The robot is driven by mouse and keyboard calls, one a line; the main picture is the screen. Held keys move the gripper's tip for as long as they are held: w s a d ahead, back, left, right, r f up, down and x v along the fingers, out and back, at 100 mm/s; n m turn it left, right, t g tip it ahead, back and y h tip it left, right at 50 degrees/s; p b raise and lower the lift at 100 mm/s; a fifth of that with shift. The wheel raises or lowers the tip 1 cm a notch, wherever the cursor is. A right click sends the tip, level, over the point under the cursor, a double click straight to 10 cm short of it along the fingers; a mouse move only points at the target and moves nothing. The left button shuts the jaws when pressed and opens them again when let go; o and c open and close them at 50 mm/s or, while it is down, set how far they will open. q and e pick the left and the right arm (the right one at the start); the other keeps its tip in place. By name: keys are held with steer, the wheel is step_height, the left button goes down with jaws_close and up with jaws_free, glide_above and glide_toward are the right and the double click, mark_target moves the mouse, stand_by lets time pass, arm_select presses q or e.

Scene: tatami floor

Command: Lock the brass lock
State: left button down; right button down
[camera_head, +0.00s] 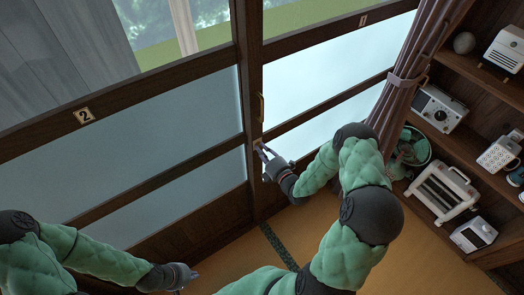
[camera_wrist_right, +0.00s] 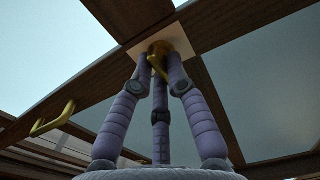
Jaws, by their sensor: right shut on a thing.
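The brass lock (camera_wrist_right: 158,50) sits on a pale square plate (camera_wrist_right: 150,31) on the dark wooden door frame, in the right wrist view. My right gripper (camera_wrist_right: 160,66) is shut on the lock's brass knob, with its purple fingers around it, hiding part of it. In the head view my right gripper (camera_head: 262,151) reaches the central door post, and its fingertips cover most of the lock there. My left gripper (camera_head: 188,277) hangs low at the bottom, away from the doors; its fingers are too small to read.
A brass handle (camera_head: 259,107) is on the post above the lock and also shows in the wrist view (camera_wrist_right: 50,122). Sliding glass doors marked 2 (camera_head: 85,115) and 1 meet here. A tied curtain (camera_head: 405,85) and a loaded shelf (camera_head: 460,125) stand at right.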

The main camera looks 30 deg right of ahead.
steer(key=shift+a+f, duration=0.1)
steer(key=c, duration=1.2)
jaws_free()
steer(key=s, duration=0.8)
steer(key=s+d, duration=0.1)
steer(key=s, duration=0.3)
steer(key=a+f+m+g+y, duration=0.2)
steer(key=a+f+m+g, duration=0.7)
steer(key=a+f+m, duration=0.3)
steer(key=s+a+f+m+g, duration=0.1)
steer(key=s+a+m+g, duration=0.2)
steer(key=s, duration=0.1)
steer(key=s+a+f+m+g, duration=0.1)
steer(key=s+a+m+g, duration=0.1)
steer(key=s+a+m, duration=0.1)
steer(key=s+a+f+m+g, duration=0.2)
steer(key=s+a+m+g, duration=0.1)
steer(key=s+a, duration=0.2)
steer(key=shift+s+a+g+y, duration=0.15)
steer(key=shift+s+g+y, duration=0.2)
steer(key=shift+s, duration=0.2)
